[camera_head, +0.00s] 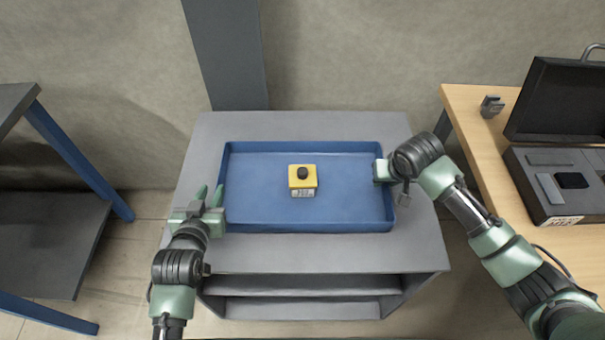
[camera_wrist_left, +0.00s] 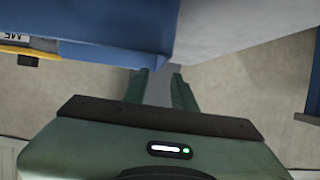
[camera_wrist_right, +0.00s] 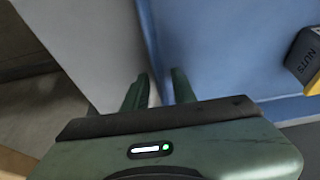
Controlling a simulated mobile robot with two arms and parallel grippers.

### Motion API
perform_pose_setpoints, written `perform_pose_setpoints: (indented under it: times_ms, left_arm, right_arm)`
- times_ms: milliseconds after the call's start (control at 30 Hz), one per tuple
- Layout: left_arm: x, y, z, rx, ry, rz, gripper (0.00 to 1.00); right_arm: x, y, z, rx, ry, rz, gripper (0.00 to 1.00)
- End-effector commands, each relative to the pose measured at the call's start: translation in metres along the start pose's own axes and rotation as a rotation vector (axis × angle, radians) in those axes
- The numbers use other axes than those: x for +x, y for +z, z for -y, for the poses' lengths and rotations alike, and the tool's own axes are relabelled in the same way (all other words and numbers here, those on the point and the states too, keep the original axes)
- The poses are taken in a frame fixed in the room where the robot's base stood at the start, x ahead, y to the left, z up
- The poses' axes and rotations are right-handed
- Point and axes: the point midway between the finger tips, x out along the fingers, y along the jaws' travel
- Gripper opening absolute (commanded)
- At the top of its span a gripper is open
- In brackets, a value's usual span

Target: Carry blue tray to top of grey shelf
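The blue tray (camera_head: 270,225) lies flat on top of the grey shelf (camera_head: 320,258). A yellow box with a black button (camera_head: 302,178) stands inside the tray near its middle. My left gripper (camera_head: 209,193) is at the tray's left wall. In the left wrist view its fingers (camera_wrist_left: 160,90) are apart with nothing gripped between them, and the tray (camera_wrist_left: 110,28) is just beside them. My right gripper (camera_head: 382,171) is at the tray's right wall. In the right wrist view its fingers (camera_wrist_right: 159,88) are apart, with the tray wall (camera_wrist_right: 150,45) running between them.
A wooden table (camera_head: 470,105) at right carries an open black case (camera_head: 555,185) and a small grey part (camera_head: 491,106). A dark rack with blue legs (camera_head: 75,155) stands at left. A grey column (camera_head: 228,55) rises behind the shelf. The shelf top around the tray is bare.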

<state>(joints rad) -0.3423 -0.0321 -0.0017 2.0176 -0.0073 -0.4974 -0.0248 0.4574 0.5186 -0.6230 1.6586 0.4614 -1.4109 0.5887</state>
Motion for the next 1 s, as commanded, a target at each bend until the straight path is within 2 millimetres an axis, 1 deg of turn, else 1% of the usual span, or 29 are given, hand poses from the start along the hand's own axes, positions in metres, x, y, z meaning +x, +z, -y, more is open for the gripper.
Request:
perform_pose_setpoints:
  times_ms: [33, 200, 367, 467, 567, 800, 900, 1000]
  left_arm:
    - [-0.012, 0.001, 0.0, 0.0, 0.0, 0.002, 0.26]
    - [-0.038, 0.001, 0.0, 0.001, 0.001, 0.001, 0.26]
    - [-0.049, 0.0, 0.0, 0.001, 0.001, 0.0, 0.26]
    - [-0.051, 0.0, 0.0, 0.001, 0.001, 0.0, 0.26]
    - [-0.05, 0.0, 0.0, 0.001, 0.001, -0.001, 0.26]
    - [-0.05, 0.0, 0.0, 0.001, 0.0, -0.001, 0.26]
    - [-0.05, 0.0, 0.0, 0.001, 0.0, -0.001, 0.26]
    - [-0.05, 0.0, 0.0, 0.001, 0.0, -0.001, 0.26]
  right_arm:
    - [0.0, 0.0, 0.0, 0.0, 0.0, 0.0, 0.26]
    - [0.0, 0.0, 0.0, 0.0, 0.0, 0.0, 0.26]
    - [-0.001, 0.0, 0.0, 0.0, 0.0, 0.0, 0.26]
    - [-0.009, -0.001, 0.0, 0.0, 0.0, -0.002, 0.26]
    - [-0.025, -0.001, -0.001, 0.0, 0.0, -0.004, 0.26]
    - [-0.077, -0.001, 0.0, 0.0, -0.001, -0.004, 0.26]
    - [-0.096, -0.001, 0.0, -0.001, 0.0, -0.004, 0.26]
    - [-0.109, -0.001, 0.0, -0.001, -0.002, -0.003, 0.26]
